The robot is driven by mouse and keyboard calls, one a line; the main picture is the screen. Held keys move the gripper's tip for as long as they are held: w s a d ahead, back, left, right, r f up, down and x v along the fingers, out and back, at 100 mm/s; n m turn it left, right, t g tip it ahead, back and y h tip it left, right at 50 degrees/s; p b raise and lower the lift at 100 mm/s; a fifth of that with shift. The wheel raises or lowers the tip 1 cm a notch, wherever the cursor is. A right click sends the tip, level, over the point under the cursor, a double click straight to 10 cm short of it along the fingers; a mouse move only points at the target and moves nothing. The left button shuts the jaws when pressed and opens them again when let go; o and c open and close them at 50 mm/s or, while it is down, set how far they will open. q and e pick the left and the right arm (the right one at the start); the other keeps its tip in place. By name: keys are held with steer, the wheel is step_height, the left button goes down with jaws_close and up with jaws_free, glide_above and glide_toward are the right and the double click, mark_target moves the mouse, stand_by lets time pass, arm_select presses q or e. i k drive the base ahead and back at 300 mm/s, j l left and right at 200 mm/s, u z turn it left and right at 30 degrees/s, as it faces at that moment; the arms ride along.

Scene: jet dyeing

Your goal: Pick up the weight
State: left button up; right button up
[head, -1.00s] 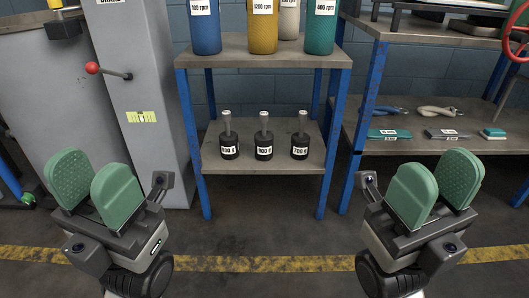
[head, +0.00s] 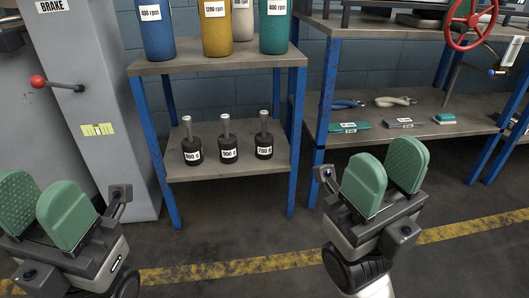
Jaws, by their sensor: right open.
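Three black weights with metal stems stand upright in a row on the lower shelf (head: 215,170) of a blue-legged rack. The left weight (head: 192,147) has a label that I cannot read surely, perhaps 800 g. The middle weight (head: 228,144) seems to read 900 g and the right weight (head: 264,141) 700 g. My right gripper (head: 384,180) is open and empty, in front of the rack and to the right of the weights. My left gripper (head: 42,210) is open and empty at the lower left, apart from the rack.
Coloured rpm-labelled cylinders, such as a yellow one (head: 217,30), stand on the rack's top shelf. A grey machine (head: 120,150) with a red-knobbed lever (head: 38,82) is at left. A bench at right holds pliers (head: 395,101) and a red handwheel (head: 474,22). The floor in front is clear.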

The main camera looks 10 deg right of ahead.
mark_target(263, 141)
steer(key=i+l+z, duration=0.15)
steer(key=i+z, duration=0.55)
steer(key=i, duration=0.2)
steer(key=i+z, duration=0.35)
steer(key=i+j, duration=0.05)
steer(key=i, duration=0.05)
